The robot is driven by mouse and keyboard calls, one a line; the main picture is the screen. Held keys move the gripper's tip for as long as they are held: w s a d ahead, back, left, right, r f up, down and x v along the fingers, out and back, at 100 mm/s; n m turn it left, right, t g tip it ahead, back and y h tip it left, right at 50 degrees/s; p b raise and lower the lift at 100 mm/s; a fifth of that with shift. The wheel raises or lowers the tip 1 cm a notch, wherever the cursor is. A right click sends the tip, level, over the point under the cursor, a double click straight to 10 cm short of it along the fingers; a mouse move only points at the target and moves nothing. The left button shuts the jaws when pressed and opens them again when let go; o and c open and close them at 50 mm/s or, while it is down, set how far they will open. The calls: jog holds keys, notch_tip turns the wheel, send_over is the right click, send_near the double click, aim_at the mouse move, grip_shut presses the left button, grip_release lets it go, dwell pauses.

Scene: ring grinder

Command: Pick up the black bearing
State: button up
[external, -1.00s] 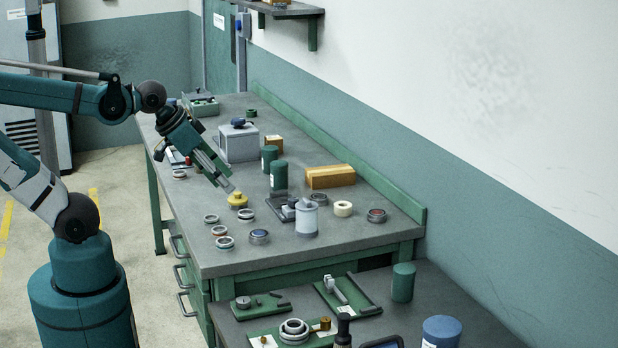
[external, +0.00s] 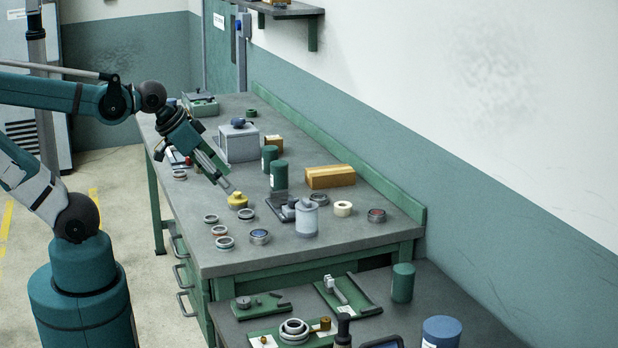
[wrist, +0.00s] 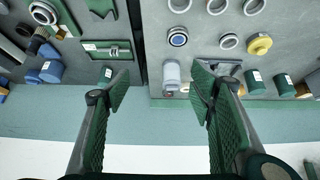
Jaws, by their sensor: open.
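Several ring-shaped bearings lie on the workbench. A dark one with a blue centre (external: 259,236) is near the front edge; it also shows in the wrist view (wrist: 178,38). Another dark one with a reddish centre (external: 376,215) lies near the right end. I cannot tell which is the black bearing. Paler rings (external: 224,242) lie to the left of the blue-centred one. My gripper (external: 228,186) is over the bench near a yellow knob-like part (external: 238,200), apart from the rings. In the wrist view its fingers (wrist: 160,86) are spread and nothing is between them.
A grey cylinder (external: 306,219) stands on the workbench (external: 270,263) just right of the blue-centred ring. Green cans (external: 279,176), a cardboard box (external: 329,177) and a white tape-like roll (external: 342,208) stand behind. A second bench with green trays (external: 264,302) is in front.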

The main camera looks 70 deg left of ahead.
jog(key=w+a+r+m+g+p, duration=0.1)
jog(key=w+a+r+m+p, duration=0.15)
jog(key=w, duration=0.35)
jog(key=w+a+r+m+g+p, duration=0.1)
jog(key=w+a+r+m+p, duration=0.15)
jog(key=w, duration=0.45)
jog(key=m+g+p, duration=0.5)
jog(key=m+p, duration=0.5)
jog(key=m, duration=0.3)
send_over(319, 196)
jog(key=f, duration=1.5)
jog(key=shift+s+d+f, duration=0.1)
jog(key=shift+d+f, duration=0.15)
jog(key=shift+f, duration=0.1)
jog(key=shift+a+f, duration=0.3)
jog(key=shift+f, duration=0.25)
jog(key=shift+f+p, duration=0.35)
jog(key=shift+f, duration=0.9)
